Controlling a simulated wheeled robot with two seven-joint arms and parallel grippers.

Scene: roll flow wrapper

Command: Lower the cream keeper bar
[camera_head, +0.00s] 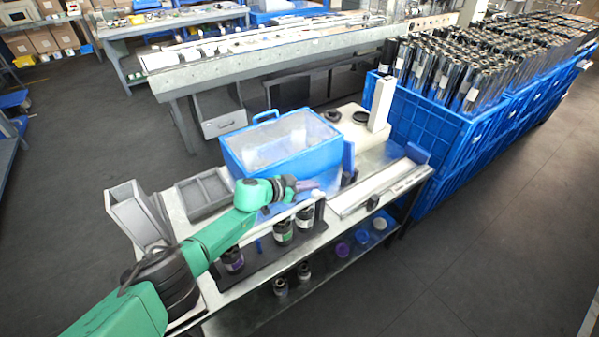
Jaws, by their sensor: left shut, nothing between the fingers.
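A long pale cream bar (290,212), which looks like the keeper bar, runs along the dark rack (262,262) on the bench, just above and behind the dark rolls there. Its ends and mounting are too small to make out clearly. My left gripper (312,186), on the green arm, is shut and empty. It is near the bar's right end, in front of the blue box; I cannot tell whether it touches the bar. My right gripper is not in view.
The blue box (240,167) with a clear lid stands behind my left gripper. A grey tray (203,194) and slanted grey bin (137,217) are at left. An upright cream post (381,104) stands behind right. Blue crates (425,125) of rolls adjoin the bench.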

